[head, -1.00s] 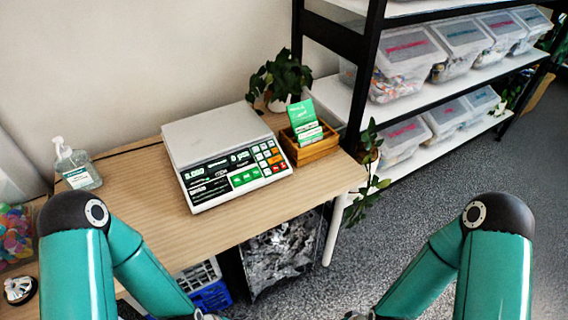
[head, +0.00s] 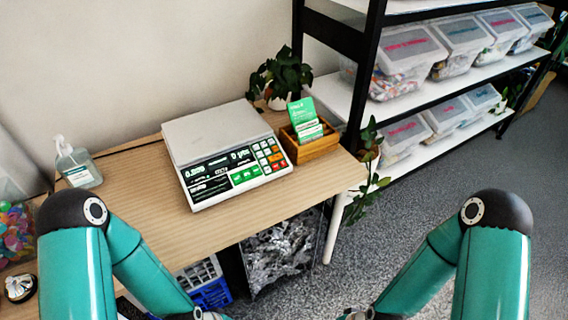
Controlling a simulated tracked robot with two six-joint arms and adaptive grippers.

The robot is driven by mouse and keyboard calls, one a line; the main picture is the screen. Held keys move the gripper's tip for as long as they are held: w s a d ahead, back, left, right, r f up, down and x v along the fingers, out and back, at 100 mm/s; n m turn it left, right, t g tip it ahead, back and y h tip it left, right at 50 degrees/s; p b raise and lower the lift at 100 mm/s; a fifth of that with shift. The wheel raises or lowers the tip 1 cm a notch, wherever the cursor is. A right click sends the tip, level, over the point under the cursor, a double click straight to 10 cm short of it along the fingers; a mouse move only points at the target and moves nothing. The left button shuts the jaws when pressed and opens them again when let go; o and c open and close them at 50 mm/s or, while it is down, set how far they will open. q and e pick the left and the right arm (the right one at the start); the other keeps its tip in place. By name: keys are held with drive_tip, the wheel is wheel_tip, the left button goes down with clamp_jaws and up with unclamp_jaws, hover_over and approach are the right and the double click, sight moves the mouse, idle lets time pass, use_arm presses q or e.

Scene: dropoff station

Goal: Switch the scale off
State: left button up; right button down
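The scale (head: 215,135) stands on the wooden table, with a pale flat top and a sloped front panel. The panel has dark displays with lit digits, green keys, and a keypad (head: 268,156) of white, orange and red keys at its right. My two teal arms come in at the lower left and lower right, well short of the scale. Both forearms run down to the bottom edge of the head view. The fingers of both grippers are out of view below the frame.
A wooden card box (head: 312,148) stands close to the scale's right side, with a potted plant (head: 279,78) behind. A sanitizer bottle (head: 77,164) is at the table's left. Bare tabletop (head: 150,205) lies left of and before the scale. Shelves with clear bins (head: 408,62) stand right.

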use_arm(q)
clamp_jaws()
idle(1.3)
